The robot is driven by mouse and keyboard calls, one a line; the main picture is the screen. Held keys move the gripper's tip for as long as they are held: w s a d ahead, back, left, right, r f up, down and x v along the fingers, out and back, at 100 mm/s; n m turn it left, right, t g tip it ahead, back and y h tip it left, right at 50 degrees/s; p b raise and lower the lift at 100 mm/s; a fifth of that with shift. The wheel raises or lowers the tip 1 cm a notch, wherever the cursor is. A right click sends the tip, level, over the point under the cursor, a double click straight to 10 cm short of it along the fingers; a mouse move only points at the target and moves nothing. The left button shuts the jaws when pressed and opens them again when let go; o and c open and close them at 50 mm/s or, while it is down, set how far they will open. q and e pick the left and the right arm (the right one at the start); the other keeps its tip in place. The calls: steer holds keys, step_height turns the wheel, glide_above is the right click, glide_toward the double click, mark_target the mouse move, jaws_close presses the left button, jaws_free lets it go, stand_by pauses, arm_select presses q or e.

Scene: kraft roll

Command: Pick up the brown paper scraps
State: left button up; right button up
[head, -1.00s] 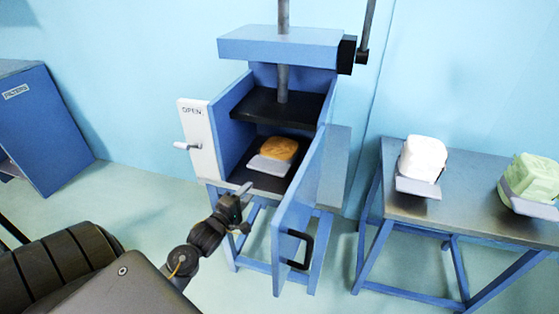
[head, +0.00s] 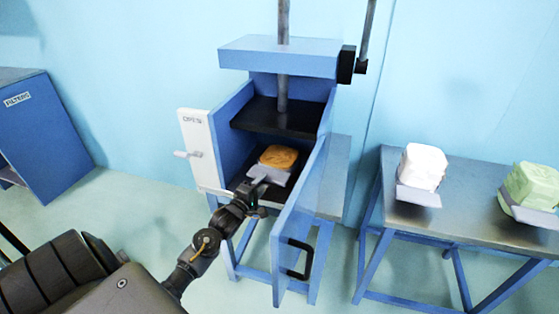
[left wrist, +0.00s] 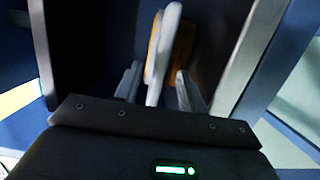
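The brown paper scraps show as an orange-brown block (head: 278,156) inside the blue press (head: 240,100). They rest on a pale grey plate (head: 272,176) on the dark press bed. My left gripper (head: 258,183) reaches through the open front to the near edge of the plate. In the left wrist view the fingers of my left gripper (left wrist: 160,88) are apart, with the upright-looking plate edge (left wrist: 160,60) between them. The brown block (left wrist: 181,50) shows behind that edge. I cannot tell whether a finger touches the plate. My right gripper is out of view.
The blue press door (head: 300,220) with a black handle stands open to the right of my arm. A white panel (head: 205,150) with a lever stands left. A metal table (head: 465,200) holds a white block (head: 423,166) and a green block (head: 530,185), each with a grey plate.

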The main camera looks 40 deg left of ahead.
arm_select(q)
steer(key=shift+w+a, duration=0.15)
steer(key=shift+w, duration=0.9)
jaws_close()
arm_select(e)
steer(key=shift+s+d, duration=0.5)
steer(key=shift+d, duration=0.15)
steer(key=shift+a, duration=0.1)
